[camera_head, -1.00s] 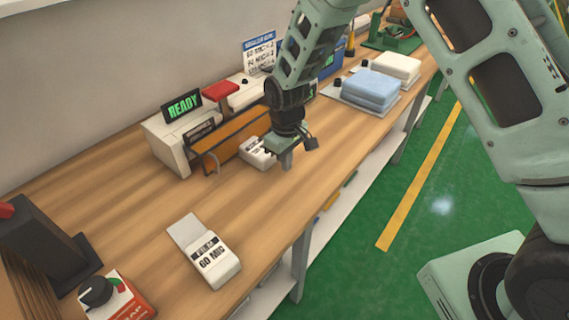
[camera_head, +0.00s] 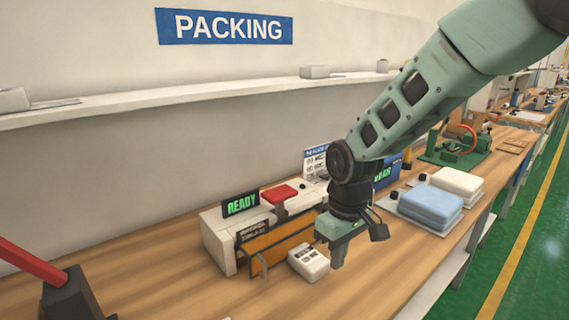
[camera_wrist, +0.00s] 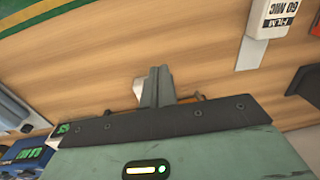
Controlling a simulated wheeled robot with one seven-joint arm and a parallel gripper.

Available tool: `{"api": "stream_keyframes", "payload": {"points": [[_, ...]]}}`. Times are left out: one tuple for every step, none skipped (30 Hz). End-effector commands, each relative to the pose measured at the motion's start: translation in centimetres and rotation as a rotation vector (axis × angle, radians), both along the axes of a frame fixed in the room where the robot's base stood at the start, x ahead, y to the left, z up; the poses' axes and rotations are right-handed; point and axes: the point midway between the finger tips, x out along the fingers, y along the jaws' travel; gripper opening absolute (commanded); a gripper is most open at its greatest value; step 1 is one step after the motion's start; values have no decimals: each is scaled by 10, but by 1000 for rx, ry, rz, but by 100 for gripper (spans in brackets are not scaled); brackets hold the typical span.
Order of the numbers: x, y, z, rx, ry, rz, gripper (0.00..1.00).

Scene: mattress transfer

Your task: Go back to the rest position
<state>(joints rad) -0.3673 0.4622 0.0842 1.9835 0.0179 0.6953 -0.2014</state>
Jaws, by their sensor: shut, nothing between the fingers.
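My gripper (camera_head: 338,257) is shut and empty. In the head view it hangs over the wooden bench (camera_head: 180,285), just right of a small white box (camera_head: 308,263) in front of the sealer. In the wrist view my gripper's fingers (camera_wrist: 157,85) are together, above the bench top (camera_wrist: 190,40). A pale object (camera_wrist: 138,90) shows partly behind the fingers; I cannot tell what it is.
A white machine with a READY display (camera_head: 241,203) and an orange panel (camera_head: 282,248) stands against the wall. Blue and white folded stacks (camera_head: 430,207) lie to the right. A shelf (camera_head: 200,98) runs along the wall.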

Motion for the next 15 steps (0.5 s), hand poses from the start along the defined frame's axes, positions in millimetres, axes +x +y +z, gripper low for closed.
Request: {"api": "stream_keyframes", "payload": {"points": [[-26,6,16,16,-2,9,0],[-43,9,23,24,-1,12,0],[-66,12,32,33,1,15,0],[-83,13,38,37,2,18,0],[-100,13,42,39,2,22,0],[-122,12,48,40,2,27,0],[-137,11,51,40,1,29,0],[-152,9,53,38,0,31,0],[-169,6,56,35,-4,35,0],[-181,3,57,31,-6,36,0],[-191,0,57,28,-9,38,0],[-203,-4,58,24,-12,38,0],[-211,-6,57,21,-14,38,0],[-217,-9,57,16,-16,39,0],[-224,-12,57,13,-19,39,0]]}}
